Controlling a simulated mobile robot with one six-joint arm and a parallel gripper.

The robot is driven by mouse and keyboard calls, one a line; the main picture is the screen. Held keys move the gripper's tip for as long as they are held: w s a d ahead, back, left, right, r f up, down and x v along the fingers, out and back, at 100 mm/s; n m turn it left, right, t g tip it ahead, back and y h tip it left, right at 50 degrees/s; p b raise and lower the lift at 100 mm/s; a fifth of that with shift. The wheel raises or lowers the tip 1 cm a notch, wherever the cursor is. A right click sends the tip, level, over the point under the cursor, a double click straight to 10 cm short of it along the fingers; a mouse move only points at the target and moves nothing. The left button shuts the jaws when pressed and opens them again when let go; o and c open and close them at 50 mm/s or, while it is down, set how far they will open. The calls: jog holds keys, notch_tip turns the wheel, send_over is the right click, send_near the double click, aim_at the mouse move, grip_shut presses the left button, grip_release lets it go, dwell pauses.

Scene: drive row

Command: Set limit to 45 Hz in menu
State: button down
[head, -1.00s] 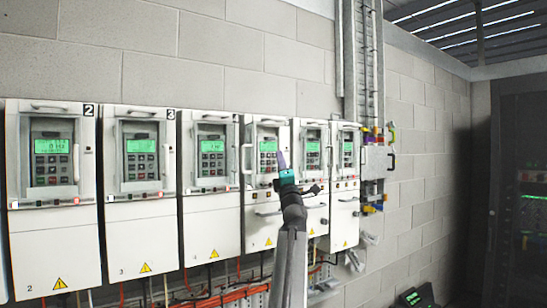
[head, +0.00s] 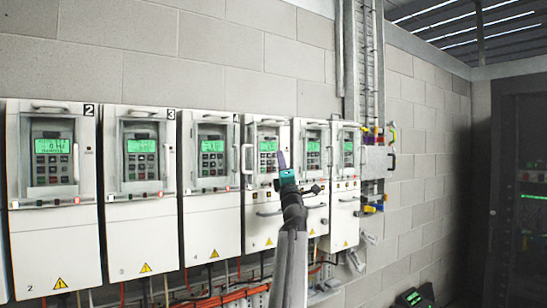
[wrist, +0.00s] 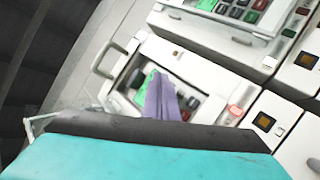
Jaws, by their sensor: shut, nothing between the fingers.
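My gripper (head: 282,160) has purple fingers and a teal body. It is shut and empty, in front of the right side of the fourth visible drive (head: 262,224). That drive is a white cabinet with a green display (head: 268,146) and a keypad (head: 267,163). In the wrist view the purple fingers (wrist: 160,92) lie across a tilted control panel and cover part of its green display (wrist: 146,79) and keys. I cannot tell whether the fingertips touch a key. The display text is too small to read.
Drives marked 2 (head: 55,240), 3 (head: 142,235) and 4 (head: 212,225) hang to the left, with more drives to the right (head: 345,215). Handles stick out from the fronts. Orange cables (head: 235,295) run below. A dark cabinet (head: 520,190) stands at the right.

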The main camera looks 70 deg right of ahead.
jog(key=shift+w+d+b, duration=0.45)
jog(key=shift+w+b, duration=0.15)
jog(key=shift+b, duration=0.2)
dwell(0.9)
jog(key=shift+s, duration=0.1)
jog(key=shift+s+a+p, duration=0.35)
jog(key=shift+s+a, duration=0.1)
jog(key=shift+s, duration=0.1)
dwell(0.6)
jog(key=shift+w+d+b, duration=0.45)
jog(key=shift+w+b, duration=0.2)
jog(key=shift+b, duration=0.35)
dwell(1.1)
jog(key=shift+s+a, duration=0.15)
jog(key=shift+s+a+p, duration=0.3)
jog(key=shift+s+p, duration=0.05)
jog(key=shift+s, duration=0.2)
dwell(0.5)
jog(key=shift+s+a+p, duration=0.4)
jog(key=shift+s+a, duration=0.05)
jog(key=shift+s, duration=0.25)
jog(key=shift+s+a+p, duration=0.45)
jog(key=shift+s, duration=0.25)
jog(key=shift+s+a+p, duration=0.4)
jog(key=shift+s+a, duration=0.05)
jog(key=shift+s, duration=0.25)
